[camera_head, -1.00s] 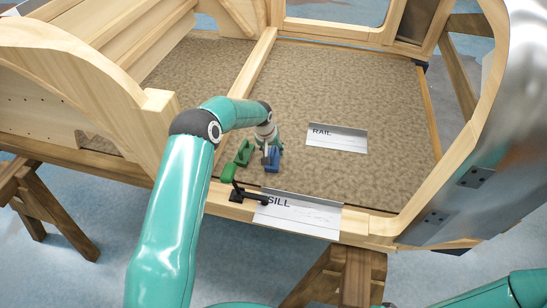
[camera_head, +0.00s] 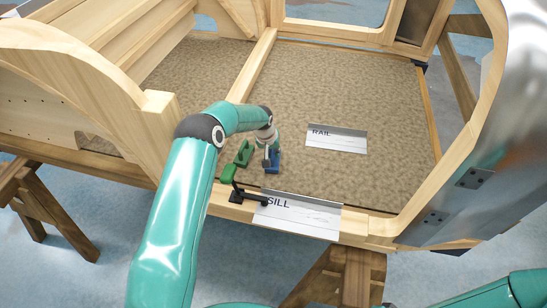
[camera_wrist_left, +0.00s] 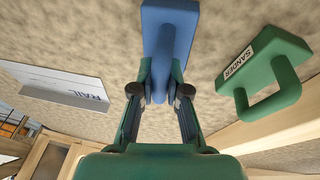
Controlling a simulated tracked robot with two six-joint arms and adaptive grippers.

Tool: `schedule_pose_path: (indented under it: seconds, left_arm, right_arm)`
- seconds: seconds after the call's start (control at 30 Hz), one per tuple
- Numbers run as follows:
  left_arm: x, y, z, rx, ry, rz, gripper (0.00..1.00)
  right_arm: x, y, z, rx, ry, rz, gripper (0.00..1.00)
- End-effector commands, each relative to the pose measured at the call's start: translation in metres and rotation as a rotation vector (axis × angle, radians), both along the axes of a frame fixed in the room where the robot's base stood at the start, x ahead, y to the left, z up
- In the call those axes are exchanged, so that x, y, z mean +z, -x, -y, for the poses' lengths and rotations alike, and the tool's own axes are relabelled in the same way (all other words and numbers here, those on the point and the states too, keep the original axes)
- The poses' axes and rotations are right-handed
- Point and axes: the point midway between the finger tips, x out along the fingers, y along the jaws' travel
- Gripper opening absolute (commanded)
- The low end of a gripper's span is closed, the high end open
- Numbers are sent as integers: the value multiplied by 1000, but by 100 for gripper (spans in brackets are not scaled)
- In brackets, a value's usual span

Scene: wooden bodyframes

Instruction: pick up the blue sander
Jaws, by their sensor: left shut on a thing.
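The blue sander (camera_head: 272,168) is on the brown carpeted floor panel, near the front sill. It also shows in the left wrist view (camera_wrist_left: 170,28), with its blue handle running down between the fingers. My left gripper (camera_head: 268,157) reaches down to it from above. In the left wrist view its fingers (camera_wrist_left: 160,93) are shut on the sander's handle, one on each side. I cannot see a clear gap under the sander. My right gripper is out of view; only part of that arm shows at the lower right.
A green sander (camera_wrist_left: 265,72) with a label and loop handle lies beside the blue one; it also shows in the head view (camera_head: 244,152). A black clamp (camera_head: 240,192) sits at the sill. A RAIL card (camera_head: 337,139) and SILL card (camera_head: 297,215) stand nearby. Wooden frame members surround the panel.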

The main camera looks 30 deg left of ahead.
Motion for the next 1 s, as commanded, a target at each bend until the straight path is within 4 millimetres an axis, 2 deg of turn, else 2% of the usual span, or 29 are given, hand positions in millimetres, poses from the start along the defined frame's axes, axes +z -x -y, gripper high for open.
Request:
schedule_pose_path:
  seconds: [0.27, 0.43, 0.57, 1.0]
  left_arm:
    - [10, -1, -1, 1, -1, 3, 0]
    - [29, -1, 0, 0, -1, 4, 0]
    - [54, -1, -1, 2, -1, 6, 0]
    - [157, -1, -1, 3, -1, 5, 0]
  right_arm:
    - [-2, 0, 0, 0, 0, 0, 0]
    - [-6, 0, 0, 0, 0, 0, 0]
    - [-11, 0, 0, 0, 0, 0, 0]
    - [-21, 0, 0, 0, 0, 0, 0]
